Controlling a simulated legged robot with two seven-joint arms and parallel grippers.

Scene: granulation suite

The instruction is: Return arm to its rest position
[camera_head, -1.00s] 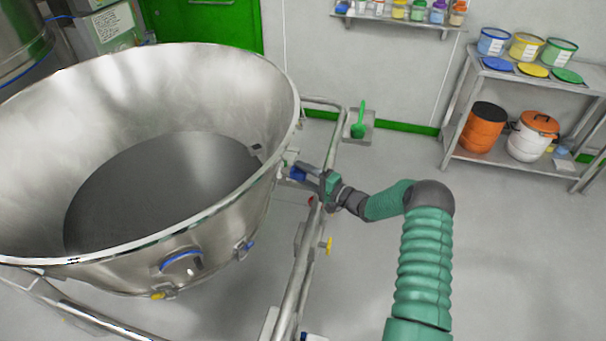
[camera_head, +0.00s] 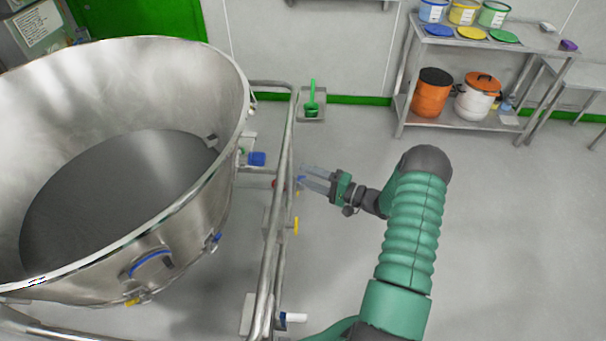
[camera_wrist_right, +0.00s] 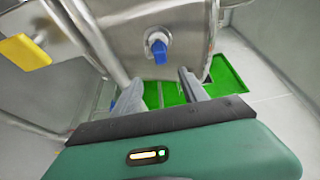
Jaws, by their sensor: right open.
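My right arm (camera_head: 412,225), green with dark joints, comes in from the lower right of the head view. Its gripper (camera_head: 317,180) is open and empty, just right of the tubular frame rail (camera_head: 283,190) around the large steel bowl. In the right wrist view the two fingers (camera_wrist_right: 165,98) stand apart with nothing between them. Beyond them is a blue-handled fitting (camera_wrist_right: 158,47) on a steel surface. My left gripper is not in view.
The steel bowl (camera_head: 215,100) with dark material (camera_head: 120,195) fills the left. A shelf (camera_head: 455,127) with tubs and drums stands at the back right. The floor (camera_head: 520,240) right of my arm is clear.

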